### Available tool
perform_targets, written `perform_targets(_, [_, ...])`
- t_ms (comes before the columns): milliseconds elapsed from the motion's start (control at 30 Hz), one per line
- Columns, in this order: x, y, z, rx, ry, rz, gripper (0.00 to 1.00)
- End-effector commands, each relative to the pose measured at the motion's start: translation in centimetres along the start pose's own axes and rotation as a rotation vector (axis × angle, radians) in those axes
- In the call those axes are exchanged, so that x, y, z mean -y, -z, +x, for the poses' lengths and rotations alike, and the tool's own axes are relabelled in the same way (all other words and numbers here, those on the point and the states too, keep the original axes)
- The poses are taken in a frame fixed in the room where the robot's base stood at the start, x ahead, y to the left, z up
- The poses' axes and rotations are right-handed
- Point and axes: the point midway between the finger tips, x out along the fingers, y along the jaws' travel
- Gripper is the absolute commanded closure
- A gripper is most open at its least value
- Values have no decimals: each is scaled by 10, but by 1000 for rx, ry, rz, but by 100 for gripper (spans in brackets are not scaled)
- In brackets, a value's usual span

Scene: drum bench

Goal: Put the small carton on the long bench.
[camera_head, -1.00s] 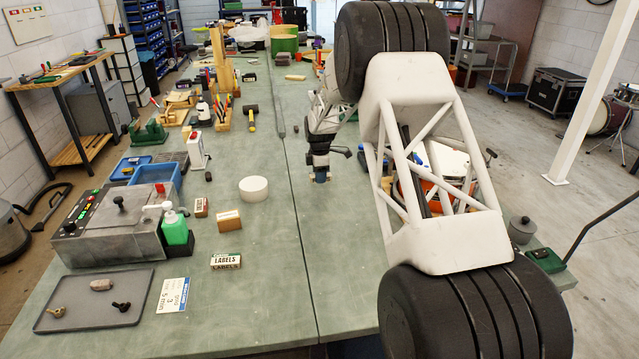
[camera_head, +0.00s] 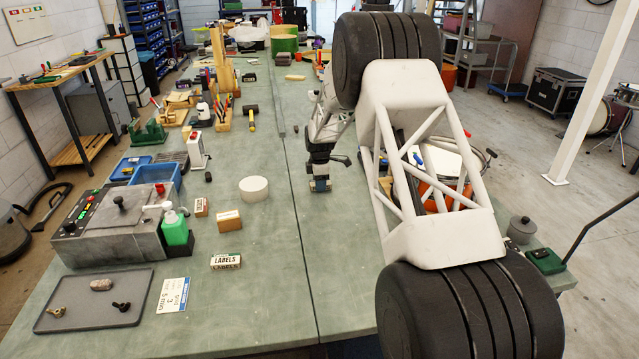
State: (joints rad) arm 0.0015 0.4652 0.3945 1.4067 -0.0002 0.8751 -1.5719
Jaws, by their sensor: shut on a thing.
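My gripper (camera_head: 320,187) points down over the middle of the long bench (camera_head: 275,290), just right of its lengthwise seam. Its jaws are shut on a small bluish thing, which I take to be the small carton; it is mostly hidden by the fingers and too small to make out. The gripper is close to the bench top, but I cannot tell whether the held thing touches it. The green bench top around it is bare.
A white round block (camera_head: 254,189), a brown-and-white box (camera_head: 228,221), a smaller box (camera_head: 201,207) and a LABELS box (camera_head: 226,262) stand to the left. A grey tray (camera_head: 95,318) lies front left. My arm hides much of the bench's right side.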

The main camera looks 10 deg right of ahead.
Motion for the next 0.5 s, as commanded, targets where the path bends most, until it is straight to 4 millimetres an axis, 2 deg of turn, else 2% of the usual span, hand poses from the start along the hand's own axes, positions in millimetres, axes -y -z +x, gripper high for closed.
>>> perform_targets(167, [0,0,2,0,0,0,84])
perform_targets(200, [0,0,3,0,0,0,56])
perform_targets(367, [0,0,3,0,0,0,32])
perform_targets(500, [0,0,3,0,0,0,32])
